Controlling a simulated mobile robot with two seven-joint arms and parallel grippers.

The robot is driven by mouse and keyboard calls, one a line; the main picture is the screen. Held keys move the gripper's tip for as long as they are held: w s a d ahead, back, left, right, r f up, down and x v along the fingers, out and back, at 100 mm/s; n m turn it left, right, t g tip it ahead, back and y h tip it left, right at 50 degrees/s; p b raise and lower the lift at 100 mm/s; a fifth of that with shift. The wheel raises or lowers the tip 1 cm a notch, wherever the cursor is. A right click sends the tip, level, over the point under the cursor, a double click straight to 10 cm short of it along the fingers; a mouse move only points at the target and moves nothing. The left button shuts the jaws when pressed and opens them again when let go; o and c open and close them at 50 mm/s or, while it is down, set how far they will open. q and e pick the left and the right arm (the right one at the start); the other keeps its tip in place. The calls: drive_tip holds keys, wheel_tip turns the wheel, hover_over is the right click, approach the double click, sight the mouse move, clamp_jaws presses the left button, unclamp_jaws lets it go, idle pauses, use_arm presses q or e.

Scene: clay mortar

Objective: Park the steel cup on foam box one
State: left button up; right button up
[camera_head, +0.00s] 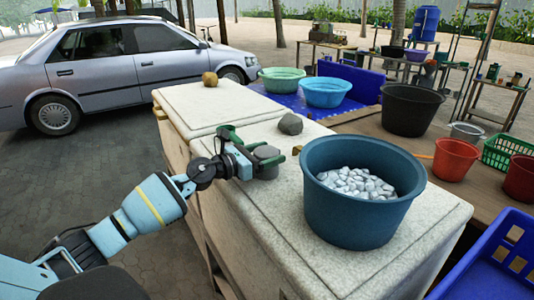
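A grey metallic cylinder (266,153), which looks like the steel cup, stands on the near white foam box (405,225), close to its left edge. My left gripper (256,150) reaches in from the left at the cup. One green finger crosses the cup's near side, and the other is up and to the left with a gap to the cup, so the gripper looks open. I cannot tell whether the near finger touches the cup. A second white foam box (190,100) adjoins behind. I see no number on either box. My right gripper is not in view.
A large blue tub (326,207) of silvery pieces stands on the near box, right of the cup. A grey stone (290,124) lies behind the cup. A brown ball (210,79) sits on the far box, whose top is mostly clear. Tubs and baskets crowd the right.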

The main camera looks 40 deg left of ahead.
use_arm(q)
drive_tip(key=shift+o, duration=0.8)
drive_tip(key=shift+r, duration=0.25)
drive_tip(key=shift+s+a+f, duration=0.1)
drive_tip(key=shift+s+a, duration=0.05)
drive_tip(key=shift+s, duration=0.1)
drive_tip(key=b+v, duration=0.1)
drive_tip(key=v, duration=0.8)
drive_tip(key=shift+f+b, duration=0.1)
drive_tip(key=shift+b, duration=0.25)
drive_tip(key=shift+s+a, duration=0.1)
drive_tip(key=shift+s, duration=0.25)
drive_tip(key=shift+s+a, duration=0.25)
drive_tip(key=shift+s, duration=0.55)
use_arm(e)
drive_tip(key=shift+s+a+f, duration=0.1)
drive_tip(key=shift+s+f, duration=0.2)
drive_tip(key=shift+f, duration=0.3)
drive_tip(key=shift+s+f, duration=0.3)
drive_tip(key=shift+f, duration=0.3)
use_arm(q)
drive_tip(key=shift+a, duration=0.1)
